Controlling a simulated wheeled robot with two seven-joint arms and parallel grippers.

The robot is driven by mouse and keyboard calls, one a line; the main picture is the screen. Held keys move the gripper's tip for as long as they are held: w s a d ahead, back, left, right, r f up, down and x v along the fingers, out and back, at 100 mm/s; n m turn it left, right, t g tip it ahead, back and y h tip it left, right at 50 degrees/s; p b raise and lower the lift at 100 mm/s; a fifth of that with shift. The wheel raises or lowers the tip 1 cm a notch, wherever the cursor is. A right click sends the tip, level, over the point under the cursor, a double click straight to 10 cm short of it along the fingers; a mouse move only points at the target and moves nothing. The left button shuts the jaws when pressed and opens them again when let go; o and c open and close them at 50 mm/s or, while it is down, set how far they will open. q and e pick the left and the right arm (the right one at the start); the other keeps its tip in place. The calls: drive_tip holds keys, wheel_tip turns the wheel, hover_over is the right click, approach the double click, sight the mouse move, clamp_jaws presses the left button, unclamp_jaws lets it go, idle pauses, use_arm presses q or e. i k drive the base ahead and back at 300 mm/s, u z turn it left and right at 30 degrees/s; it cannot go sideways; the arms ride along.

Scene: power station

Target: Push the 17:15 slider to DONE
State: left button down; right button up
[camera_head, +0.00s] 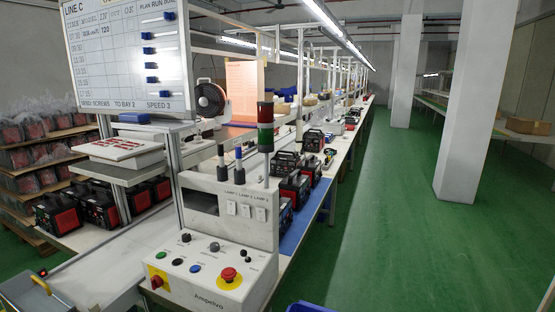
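The white schedule board (110,65) headed LINE C stands at the upper left, with PLAN, RUN and DONE marked at its top right. Several blue sliders sit in its rows. The top slider (169,15) is far right; the ones below sit further left. The lowest slider (166,93), in the bottom row, is right of those just above it and seems near the middle of its track. The bottom time label looks like 17:15, but the print is small. I see neither gripper clearly; nothing touches the board.
A control box (205,270) with a red stop button (229,274) and a lamp tower (265,140) stand right of the board. A shelf with a white tray (122,149) lies below it. A grey thing with a yellow bar (41,284) is at lower left. The green floor at right is clear.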

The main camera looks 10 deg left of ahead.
sight(162, 94)
drive_tip(key=u, duration=1.2)
